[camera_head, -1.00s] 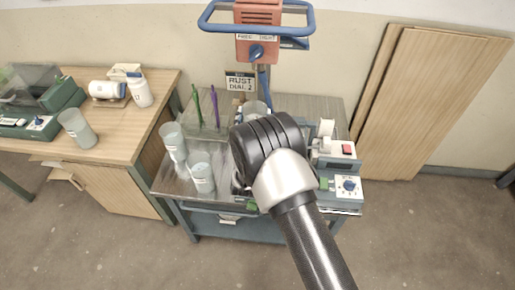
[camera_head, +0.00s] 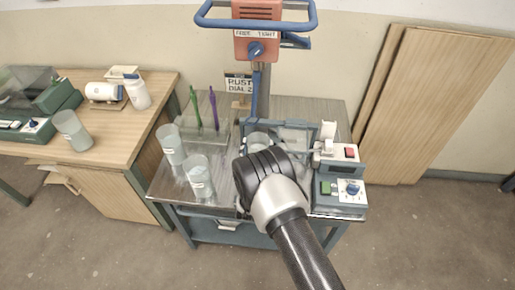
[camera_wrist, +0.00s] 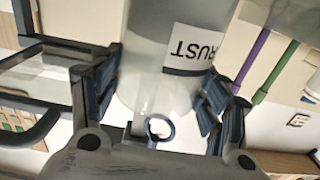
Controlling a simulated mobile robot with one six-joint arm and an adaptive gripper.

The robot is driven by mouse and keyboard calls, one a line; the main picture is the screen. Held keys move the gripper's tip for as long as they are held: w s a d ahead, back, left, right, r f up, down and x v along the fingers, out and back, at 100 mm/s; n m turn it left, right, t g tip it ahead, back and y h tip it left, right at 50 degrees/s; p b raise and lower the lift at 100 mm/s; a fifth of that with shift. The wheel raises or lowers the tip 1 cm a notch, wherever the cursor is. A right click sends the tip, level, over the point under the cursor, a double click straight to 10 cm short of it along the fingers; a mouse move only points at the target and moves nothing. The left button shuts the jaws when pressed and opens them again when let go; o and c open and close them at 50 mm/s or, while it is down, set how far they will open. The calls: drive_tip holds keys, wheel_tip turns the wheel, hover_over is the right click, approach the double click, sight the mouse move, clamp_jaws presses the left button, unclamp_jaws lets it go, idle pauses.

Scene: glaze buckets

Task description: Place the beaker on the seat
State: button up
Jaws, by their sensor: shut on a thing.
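In the head view the top of this beaker (camera_head: 258,139) shows just beyond my wrist, above the metal cart. My gripper's fingers are hidden there behind my wrist. I cannot clearly make out the seat; a blue frame with a clear panel (camera_head: 295,132) stands right of the beaker. The beaker's base is hidden in the head view.
Two other beakers (camera_head: 171,144) (camera_head: 198,177) stand on the cart's left. A rack holds green and purple sticks (camera_head: 213,110). A device with a dial (camera_head: 341,188) sits at right. An orange unit with a blue ring (camera_head: 257,45) stands behind. A wooden desk (camera_head: 125,130) is left.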

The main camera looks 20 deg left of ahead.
drive_tip(key=shift+r, duration=0.1)
drive_tip(key=o, duration=1.8)
drive_tip(key=shift+f, duration=0.2)
drive_tip(key=p+v, duration=0.2)
drive_tip(key=v, duration=1)
drive_tip(key=shift+p, duration=0.4)
drive_tip(key=shift+r, duration=0.15)
